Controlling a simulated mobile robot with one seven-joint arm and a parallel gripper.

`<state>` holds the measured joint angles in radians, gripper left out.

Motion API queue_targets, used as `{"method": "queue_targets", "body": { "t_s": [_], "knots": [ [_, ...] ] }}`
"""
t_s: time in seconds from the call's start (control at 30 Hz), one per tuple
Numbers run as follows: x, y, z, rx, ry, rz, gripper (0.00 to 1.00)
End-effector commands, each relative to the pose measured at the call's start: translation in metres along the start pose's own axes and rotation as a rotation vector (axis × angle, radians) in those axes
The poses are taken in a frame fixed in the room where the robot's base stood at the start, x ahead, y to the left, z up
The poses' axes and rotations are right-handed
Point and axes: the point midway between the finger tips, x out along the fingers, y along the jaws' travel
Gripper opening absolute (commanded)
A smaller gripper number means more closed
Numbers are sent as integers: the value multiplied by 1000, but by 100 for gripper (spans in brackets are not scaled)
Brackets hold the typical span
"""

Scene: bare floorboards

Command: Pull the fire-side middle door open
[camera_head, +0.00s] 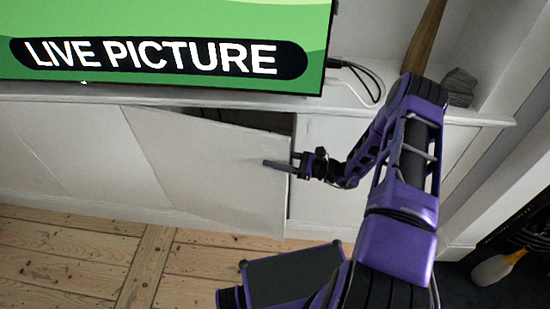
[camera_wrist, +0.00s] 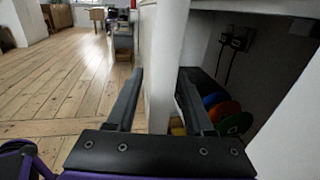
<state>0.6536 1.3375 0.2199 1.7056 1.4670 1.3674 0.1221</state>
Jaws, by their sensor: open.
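The white middle cabinet door (camera_head: 205,165) stands partly open under the screen, its free right edge swung out from the cabinet front. A dark gap shows above it and along its right edge. My gripper (camera_head: 275,163) is at that free edge. In the wrist view my gripper (camera_wrist: 159,78) is open, with one dark finger on each side of the door (camera_wrist: 166,60), which shows edge-on between them. I cannot tell whether either finger touches it.
Inside the cabinet are coloured discs (camera_wrist: 230,118) and plugs with cables (camera_wrist: 235,42). A screen (camera_head: 170,45) stands on the cabinet top (camera_head: 400,110). A dark hearth (camera_head: 510,265) lies at right. Wooden floor (camera_head: 80,255) in front is clear.

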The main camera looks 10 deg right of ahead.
Motion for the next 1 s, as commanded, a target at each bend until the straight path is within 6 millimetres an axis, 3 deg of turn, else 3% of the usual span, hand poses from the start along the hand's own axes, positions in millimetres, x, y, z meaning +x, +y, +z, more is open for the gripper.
{"method": "queue_targets", "body": {
  "t_s": [0.17, 0.47, 0.5, 1.0],
  "knots": [
    [0, 0, 0, 0, 0, 0, 52],
    [0, 0, 0, 0, 0, 0, 2],
    [0, 0, 0, 0, 0, 0, 0],
    [0, 0, 0, 0, 1, 0, 0]
  ]
}}
